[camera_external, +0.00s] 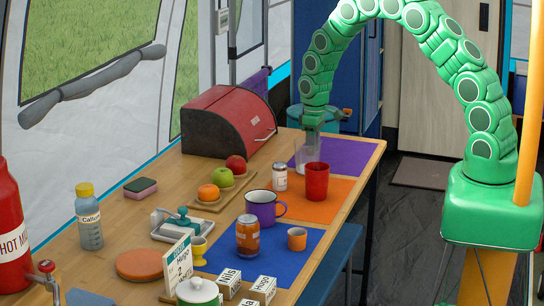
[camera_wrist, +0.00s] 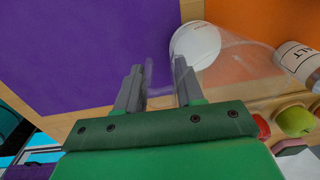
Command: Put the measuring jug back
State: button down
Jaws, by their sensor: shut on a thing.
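The measuring jug (camera_external: 304,160) is clear and see-through, and stands out faintly below my gripper (camera_external: 311,127) at the far end of the table. In the wrist view the jug (camera_wrist: 236,58) lies to the right of my gripper (camera_wrist: 161,82), with a round white end (camera_wrist: 195,45). The fingers are shut on a thin clear part of the jug, which looks like its handle. The jug shows by the border of the purple mat (camera_external: 350,154) and the orange mat (camera_external: 336,190). I cannot tell whether it touches the table.
A red cup (camera_external: 317,184) and a salt jar (camera_external: 280,178) stand close to the jug. A red bread bin (camera_external: 228,121) and a board with fruit (camera_external: 222,187) are to the left. The purple mat's right part is clear. A purple mug (camera_external: 262,207) stands nearer the front.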

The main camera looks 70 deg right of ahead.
jog(key=c, duration=0.7)
grip_release()
jog(key=shift+r, duration=0.15)
jog(key=r, duration=1)
jog(key=shift+d+r, duration=0.3)
jog(key=shift+s+a+r, duration=0.1)
jog(key=shift+r, duration=0.65)
jog(key=s+a+r, duration=1.4)
jog(key=s+a, duration=0.1)
jog(key=s, duration=0.1)
jog(key=s+a+r+g, duration=0.1)
jog(key=s+a, duration=0.3)
jog(key=s, duration=0.9)
jog(key=s+a+r, duration=0.3)
jog(key=s+a, duration=0.1)
jog(key=s, duration=0.9)
jog(key=shift+a+g+h, duration=0.3)
jog(key=shift+g, duration=0.1)
